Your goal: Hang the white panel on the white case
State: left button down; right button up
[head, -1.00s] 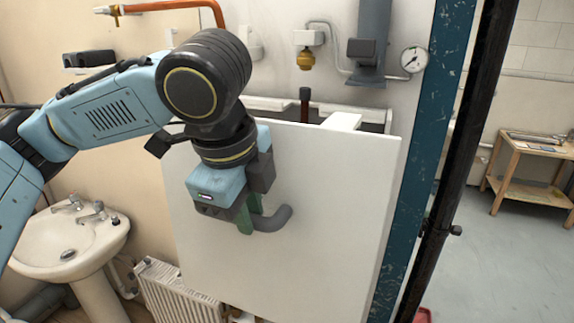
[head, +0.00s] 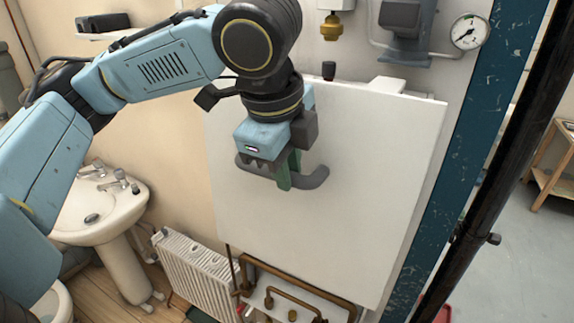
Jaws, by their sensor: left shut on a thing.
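The white panel (head: 350,220) is a large flat board with a grey curved handle (head: 315,179) on its front. My left gripper (head: 288,178) is shut on that handle, with green fingers around it. The panel is upright, slightly tilted in the picture, and stands in front of the white case, covering most of it. A small white top part of the case (head: 388,85) shows above the panel's upper edge. Whether the panel touches the case or hangs on it I cannot tell. My right gripper is not in view.
Copper pipes (head: 290,290) run below the panel. A radiator (head: 195,275) and a white sink (head: 98,205) are to the left. A gauge (head: 470,32) and a brass valve (head: 331,27) are above. A blue post (head: 475,150) and a black pole (head: 500,170) bound the right side.

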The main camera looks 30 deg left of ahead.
pick_arm(q)
jog(key=w, duration=0.8)
jog(key=shift+w+a+f, duration=0.2)
jog(key=shift+w+a, duration=0.05)
jog(key=shift+w, duration=0.1)
dwell(0.5)
jog(key=shift+f, duration=0.15)
dwell(0.4)
jog(key=shift+f+t+b, duration=0.5)
jog(key=shift+f+b, duration=0.35)
jog(key=shift+f, duration=0.55)
jog(key=shift+w+f+p, duration=0.1)
jog(key=shift+p, duration=0.45)
